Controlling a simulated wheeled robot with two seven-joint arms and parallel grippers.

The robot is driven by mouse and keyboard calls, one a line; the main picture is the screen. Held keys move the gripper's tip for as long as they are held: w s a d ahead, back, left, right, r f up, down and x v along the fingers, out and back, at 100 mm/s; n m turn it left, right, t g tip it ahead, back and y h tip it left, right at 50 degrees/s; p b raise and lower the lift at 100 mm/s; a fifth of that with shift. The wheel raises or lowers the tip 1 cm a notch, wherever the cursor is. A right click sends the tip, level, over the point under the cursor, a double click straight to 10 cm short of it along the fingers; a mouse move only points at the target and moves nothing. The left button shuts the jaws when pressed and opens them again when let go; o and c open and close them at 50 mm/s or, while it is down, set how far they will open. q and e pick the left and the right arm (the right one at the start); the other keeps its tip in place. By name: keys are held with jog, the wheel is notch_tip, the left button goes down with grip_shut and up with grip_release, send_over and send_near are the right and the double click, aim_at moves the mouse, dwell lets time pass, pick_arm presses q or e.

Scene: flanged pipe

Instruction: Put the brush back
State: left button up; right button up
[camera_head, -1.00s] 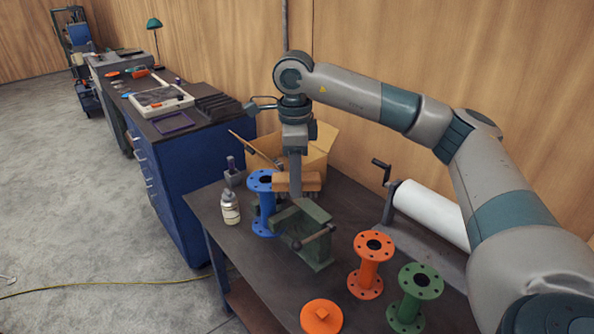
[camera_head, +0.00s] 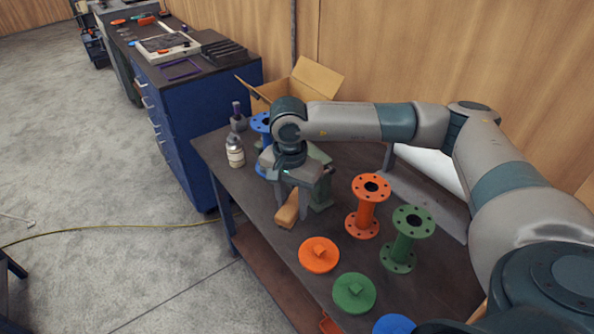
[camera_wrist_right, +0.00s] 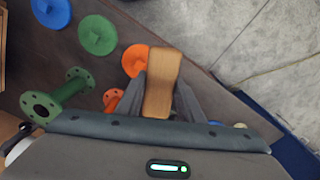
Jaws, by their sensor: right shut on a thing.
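The brush shows as a light wooden block (camera_head: 287,210) at the middle of the bench's front-left edge; its bristles are hidden. My right gripper (camera_head: 292,198) points down and is shut on it. The right wrist view shows the wooden block (camera_wrist_right: 163,82) between the two fingers. I cannot tell whether the brush touches the bench top. My left gripper is not in view.
A green vise (camera_head: 319,185) stands right behind the gripper, with a blue flanged pipe (camera_head: 261,124) beyond. Orange (camera_head: 366,205) and green (camera_head: 405,240) pipes stand to the right. Orange (camera_head: 319,254) and green (camera_head: 354,293) caps lie in front. A bottle (camera_head: 235,151) stands left.

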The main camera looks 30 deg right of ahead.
jog(key=s+a+f+n+b, duration=0.2)
jog(key=s+f+n+b, duration=0.1)
jog(key=f, duration=0.4)
jog(key=s+a+f+n+b, duration=0.3)
jog(key=s+f+n+b, duration=0.1)
jog(key=f, duration=0.4)
jog(key=s+a+f+n+b, duration=0.2)
jog(key=s+f+n+b, duration=0.2)
jog(key=f, duration=0.4)
jog(key=shift+a+n+b, duration=0.4)
jog(key=shift+b, duration=0.45)
